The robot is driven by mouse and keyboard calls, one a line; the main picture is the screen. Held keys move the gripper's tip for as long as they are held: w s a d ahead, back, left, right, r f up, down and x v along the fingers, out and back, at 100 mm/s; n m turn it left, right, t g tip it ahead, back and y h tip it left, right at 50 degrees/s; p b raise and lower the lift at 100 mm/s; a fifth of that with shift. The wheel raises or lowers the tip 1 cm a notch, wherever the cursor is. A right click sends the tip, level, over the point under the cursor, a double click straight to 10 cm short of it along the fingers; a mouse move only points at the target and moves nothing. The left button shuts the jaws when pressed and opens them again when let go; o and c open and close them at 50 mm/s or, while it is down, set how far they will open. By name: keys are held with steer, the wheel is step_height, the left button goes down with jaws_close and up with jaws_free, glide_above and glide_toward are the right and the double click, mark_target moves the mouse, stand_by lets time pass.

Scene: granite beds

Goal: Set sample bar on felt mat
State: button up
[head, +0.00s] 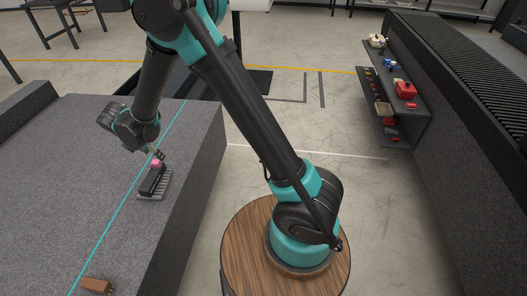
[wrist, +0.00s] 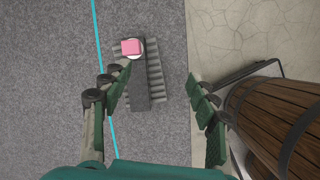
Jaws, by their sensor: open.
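A long dark bar (head: 153,181), which I take as the sample bar, lies on a grey ribbed pad (head: 166,187) on the granite bed. In the wrist view the bar (wrist: 140,88) runs lengthwise over the ribbed pad (wrist: 156,84). A pink block (wrist: 131,47) on a white round piece sits at the bar's far end; it also shows in the head view (head: 156,163). My gripper (head: 158,153) is above the bar, open and empty. In the wrist view its fingers (wrist: 161,80) are spread apart, left finger near the bar. I cannot make out a separate felt mat.
A cyan line (head: 112,218) crosses the granite bed (head: 60,180). A brown block (head: 97,285) lies near the front. A shelf (head: 405,120) with red and other small items stands at right. Much of the granite is bare.

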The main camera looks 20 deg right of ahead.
steer(key=s+d+r+m, duration=0.1)
steer(key=d+r+m, duration=0.3)
steer(key=d, duration=0.5)
steer(key=s+d+r+m, duration=0.1)
steer(key=d+m, duration=0.5)
steer(key=d, duration=0.3)
steer(key=s+d+r+m, duration=0.1)
steer(key=d+r+m, duration=0.25)
steer(key=d, duration=0.55)
steer(key=s+d+f+m+y, duration=0.1)
steer(key=s+d+f+m, duration=0.1)
steer(key=s+d+m, duration=1.2)
steer(key=shift+d+m, duration=0.1)
steer(key=shift+m, duration=0.15)
